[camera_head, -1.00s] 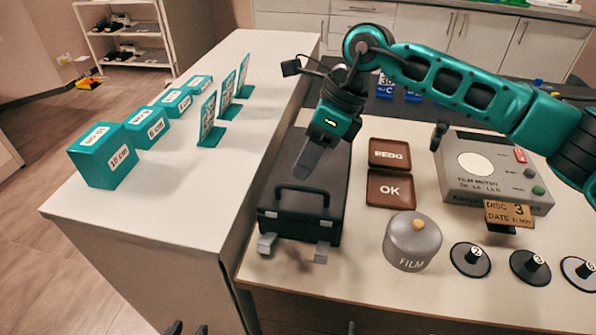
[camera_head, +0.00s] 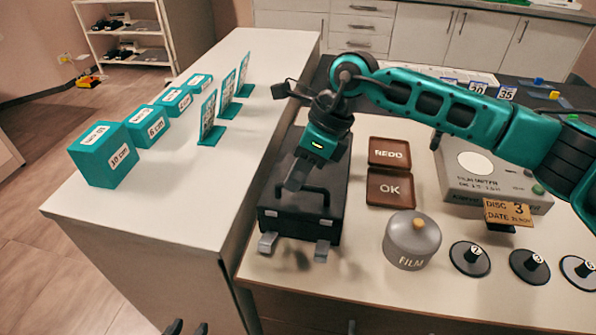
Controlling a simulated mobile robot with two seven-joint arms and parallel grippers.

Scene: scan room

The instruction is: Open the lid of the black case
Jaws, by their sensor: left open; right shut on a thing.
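The black case (camera_head: 262,222) lies on the desk, and its lid looks down. Two grey latches, one at the left (camera_head: 267,243) and one at the right (camera_head: 321,251), stick out from its front edge. The dark handle (camera_head: 326,196) stands up at the lid's front. My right gripper (camera_head: 293,184) comes in from the right and points down over the lid. It is shut on the handle near its left end and hides part of it. My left gripper (camera_head: 188,328) shows only as two dark tips, apart, at the bottom edge, away from the case.
Right of the case are brown REDO (camera_head: 388,152) and OK (camera_head: 390,189) trays, a grey FILM canister (camera_head: 411,244), several dark numbered discs and a grey meter (camera_head: 480,180). A white counter (camera_head: 200,215) with teal boxes borders the case's left side.

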